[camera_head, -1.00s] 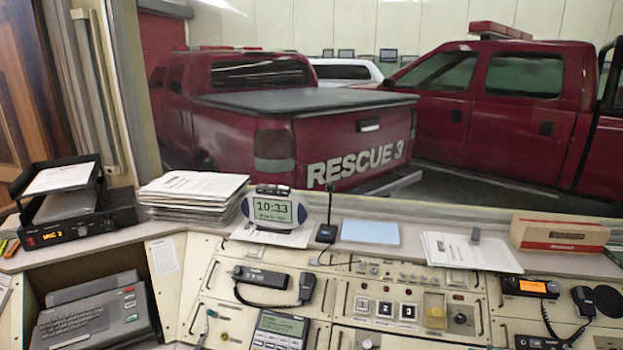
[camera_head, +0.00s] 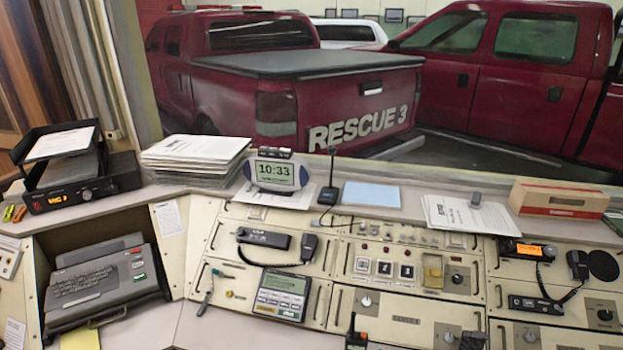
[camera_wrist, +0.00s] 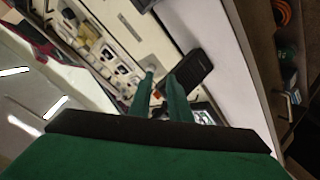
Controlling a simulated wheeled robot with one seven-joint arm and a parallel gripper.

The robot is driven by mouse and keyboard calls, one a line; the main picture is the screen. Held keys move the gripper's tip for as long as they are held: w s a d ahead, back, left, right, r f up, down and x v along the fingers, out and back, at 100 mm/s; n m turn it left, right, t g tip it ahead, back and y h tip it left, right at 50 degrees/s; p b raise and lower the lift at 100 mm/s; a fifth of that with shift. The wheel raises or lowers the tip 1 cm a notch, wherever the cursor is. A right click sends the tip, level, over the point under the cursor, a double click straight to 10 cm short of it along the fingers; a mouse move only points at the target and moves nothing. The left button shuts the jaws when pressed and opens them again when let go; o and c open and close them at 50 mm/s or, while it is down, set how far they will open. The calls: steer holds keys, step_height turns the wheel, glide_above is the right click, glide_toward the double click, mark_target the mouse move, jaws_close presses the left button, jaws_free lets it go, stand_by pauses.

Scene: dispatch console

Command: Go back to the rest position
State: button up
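My gripper (camera_wrist: 161,77) shows in the wrist view as two green fingers above a dark palm and green body. Its fingertips are apart, with the panel visible through the narrow gap, and nothing is held between them. It hangs over the console, seen at a tilt. A black handheld device (camera_wrist: 187,69) lies just beyond the fingertips, apart from them as far as I can tell. My gripper and arm do not show in the head view. The dispatch console (camera_head: 345,290) spreads across the lower part of that view.
The desk ledge holds a papers stack (camera_head: 195,155), clock (camera_head: 273,175), desk microphone (camera_head: 329,194), blue pad (camera_head: 371,194) and tan box (camera_head: 559,197). A typewriter-like machine (camera_head: 105,280) sits left. Black radios with antennas (camera_head: 355,340) stand at the front edge. Rescue trucks (camera_head: 330,100) are behind.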

steer(key=s+a+f+m, duration=0.3)
steer(key=s+a, duration=0.3)
steer(key=s, duration=0.2)
steer(key=s+a+f+m, duration=0.2)
steer(key=s+a+f, duration=0.1)
steer(key=s+a, duration=0.4)
steer(key=s+a+r+m+t+y, duration=0.1)
steer(key=s+r, duration=0.2)
steer(key=s, duration=0.6)
steer(key=s+a+r+t, duration=0.1)
steer(key=s+r, duration=0.2)
steer(key=s, duration=0.6)
steer(key=shift+s+a+m+y, duration=0.25)
steer(key=shift+a+m+y, duration=0.15)
